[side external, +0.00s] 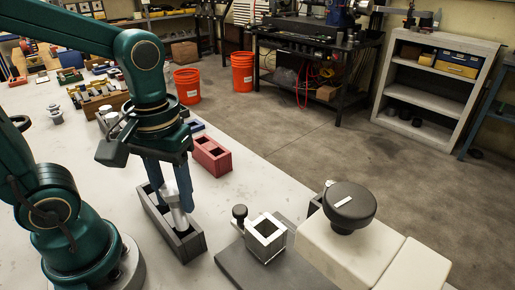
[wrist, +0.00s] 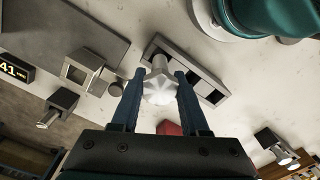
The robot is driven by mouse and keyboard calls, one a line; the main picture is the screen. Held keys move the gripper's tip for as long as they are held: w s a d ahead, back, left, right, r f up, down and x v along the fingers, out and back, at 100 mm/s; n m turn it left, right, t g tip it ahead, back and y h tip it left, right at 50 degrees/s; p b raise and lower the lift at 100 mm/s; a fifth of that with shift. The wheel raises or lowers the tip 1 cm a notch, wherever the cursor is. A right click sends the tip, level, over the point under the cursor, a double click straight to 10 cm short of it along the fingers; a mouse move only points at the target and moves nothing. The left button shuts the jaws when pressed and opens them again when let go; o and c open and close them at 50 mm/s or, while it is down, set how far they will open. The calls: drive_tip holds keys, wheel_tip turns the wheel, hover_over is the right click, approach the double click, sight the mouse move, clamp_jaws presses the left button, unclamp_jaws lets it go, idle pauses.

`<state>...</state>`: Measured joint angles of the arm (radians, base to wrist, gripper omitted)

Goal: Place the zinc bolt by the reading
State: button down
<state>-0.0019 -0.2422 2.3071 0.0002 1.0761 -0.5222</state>
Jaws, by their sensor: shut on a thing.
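The zinc bolt (side external: 177,212) is silvery, and its pale lobed head (wrist: 159,88) faces the wrist camera. My gripper (side external: 170,190) is shut on it, with a blue finger on each side in the wrist view (wrist: 159,92). The bolt is roughly upright at the grey divided tray (side external: 190,244), which also shows in the wrist view (wrist: 216,97). I cannot tell whether its lower end is inside a compartment or just above.
A red tray (side external: 212,157) and a blue tray (side external: 196,126) stand behind the grey one. A square metal socket block (side external: 266,238) and a large black knob (side external: 349,206) are at the right. Loose parts and bins lie at the far left. The bench is clear between.

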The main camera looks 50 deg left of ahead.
drive_tip(key=shift+r, duration=1.4)
drive_tip(key=shift+s+r, duration=0.1)
drive_tip(key=shift+r, duration=0.1)
drive_tip(key=w+a+r+n, duration=0.1)
drive_tip(key=w+a+r, duration=0.25)
drive_tip(key=w, duration=0.25)
drive_tip(key=w+a+r+n, duration=0.2)
drive_tip(key=w+r, duration=0.2)
drive_tip(key=w, duration=0.2)
drive_tip(key=w+a+f+n, duration=0.3)
drive_tip(key=w+a, duration=0.3)
drive_tip(key=a, duration=0.4)
drive_tip(key=shift+f, duration=0.65)
